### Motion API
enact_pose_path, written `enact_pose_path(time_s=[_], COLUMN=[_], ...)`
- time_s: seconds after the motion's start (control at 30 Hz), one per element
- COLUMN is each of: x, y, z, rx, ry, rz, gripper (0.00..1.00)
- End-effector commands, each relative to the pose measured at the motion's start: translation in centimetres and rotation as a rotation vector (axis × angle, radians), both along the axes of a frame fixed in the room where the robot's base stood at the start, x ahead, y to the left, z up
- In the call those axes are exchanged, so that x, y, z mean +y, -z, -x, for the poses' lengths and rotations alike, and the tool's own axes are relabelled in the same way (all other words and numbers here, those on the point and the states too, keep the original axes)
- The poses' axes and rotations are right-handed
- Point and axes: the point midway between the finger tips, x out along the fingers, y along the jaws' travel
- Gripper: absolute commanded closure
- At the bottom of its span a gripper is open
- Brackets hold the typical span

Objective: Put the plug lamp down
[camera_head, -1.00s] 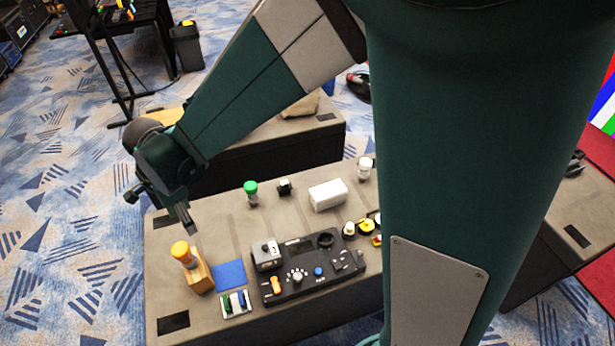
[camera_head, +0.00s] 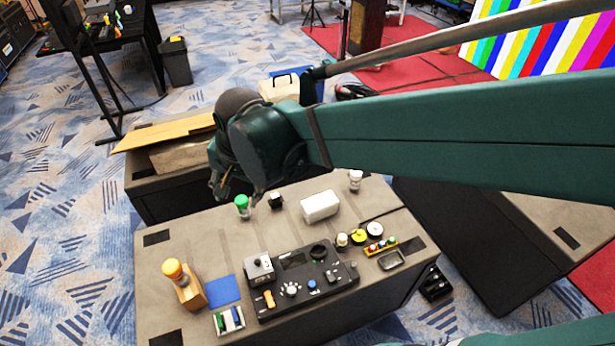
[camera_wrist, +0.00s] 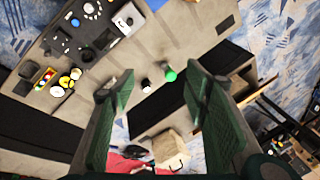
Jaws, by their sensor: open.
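No thing can be surely named as the plug lamp. An orange-topped piece (camera_head: 173,269) stands in a wooden block (camera_head: 190,292) at the table's left end. A green-topped piece (camera_head: 241,204) stands upright near the back edge. My gripper (camera_head: 235,190) is near and apparently above the green-topped piece, partly hidden by my wrist in the head view. In the wrist view the green top (camera_wrist: 170,75) shows between the spread fingers of my open gripper (camera_wrist: 160,75), below them. Nothing is held between them.
The table also bears a small black piece (camera_head: 276,201), a white box (camera_head: 320,206), a white-capped bottle (camera_head: 355,181), a black control panel (camera_head: 300,285), a blue mat (camera_head: 223,290) and several colored knobs. The table's middle left is clear. A second table (camera_head: 150,205) stands behind.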

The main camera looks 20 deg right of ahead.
Motion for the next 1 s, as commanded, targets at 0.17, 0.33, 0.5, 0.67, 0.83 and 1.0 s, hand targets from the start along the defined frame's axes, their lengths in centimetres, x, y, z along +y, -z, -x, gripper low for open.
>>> enact_pose_path(time_s=[0.17,0.33,0.5,0.67,0.83,1.0], x=[-3.3,-6.1,-8.7,-10.9,-13.2,-15.0], y=[-1.3,-2.2,-2.9,-3.4,-3.7,-3.7], z=[1.6,3.1,4.7,6.3,8.1,9.7], rx=[-0.057,-0.114,-0.167,-0.214,-0.261,-0.298], ry=[-0.090,-0.178,-0.265,-0.344,-0.427,-0.500], rz=[0.037,0.081,0.133,0.190,0.258,0.326], gripper=[0.54,0.54,0.54,0.54,0.54,0.54])
